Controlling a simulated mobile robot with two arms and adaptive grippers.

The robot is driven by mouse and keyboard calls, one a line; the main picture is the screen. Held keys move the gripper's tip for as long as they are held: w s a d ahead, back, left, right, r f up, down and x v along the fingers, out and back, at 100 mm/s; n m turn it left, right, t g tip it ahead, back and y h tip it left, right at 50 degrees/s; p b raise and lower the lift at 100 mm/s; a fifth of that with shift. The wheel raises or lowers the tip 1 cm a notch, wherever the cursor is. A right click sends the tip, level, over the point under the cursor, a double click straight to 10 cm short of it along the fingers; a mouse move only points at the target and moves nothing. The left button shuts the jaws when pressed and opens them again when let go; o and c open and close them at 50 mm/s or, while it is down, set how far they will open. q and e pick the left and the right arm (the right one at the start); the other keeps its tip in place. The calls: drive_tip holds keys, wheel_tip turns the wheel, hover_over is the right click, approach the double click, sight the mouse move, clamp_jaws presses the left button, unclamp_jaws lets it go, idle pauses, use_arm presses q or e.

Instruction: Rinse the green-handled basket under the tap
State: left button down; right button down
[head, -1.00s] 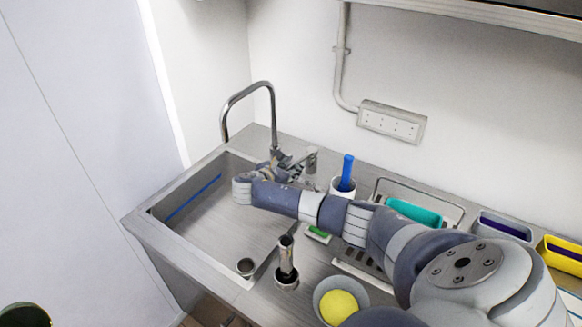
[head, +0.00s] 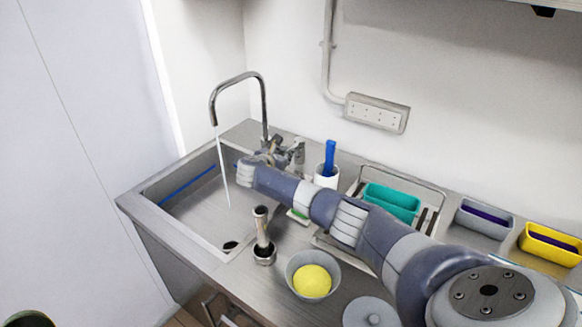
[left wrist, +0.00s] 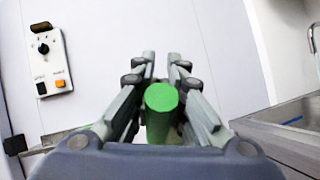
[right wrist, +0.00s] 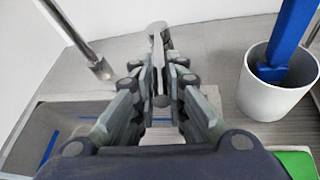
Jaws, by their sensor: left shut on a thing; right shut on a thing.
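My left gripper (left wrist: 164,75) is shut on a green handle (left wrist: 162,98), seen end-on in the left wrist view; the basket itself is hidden. The left gripper does not show clearly in the head view. My right gripper (right wrist: 160,80) is shut on the tap's lever (right wrist: 158,36), and in the head view it reaches to the tap base behind the sink. The tap (head: 240,77) has a tall curved spout. A thin stream of water (head: 223,170) falls from it into the sink basin (head: 195,215).
A white cup (right wrist: 270,95) with a blue-handled tool stands right of the tap. A wall control box (left wrist: 47,60) shows left.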

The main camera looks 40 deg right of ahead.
drive_tip(key=shift+a, duration=0.1)
drive_tip(key=c, duration=1.6)
unclamp_jaws()
drive_tip(key=shift+w, duration=0.1)
drive_tip(key=v, duration=1.2)
drive_tip(key=shift+f, duration=0.1)
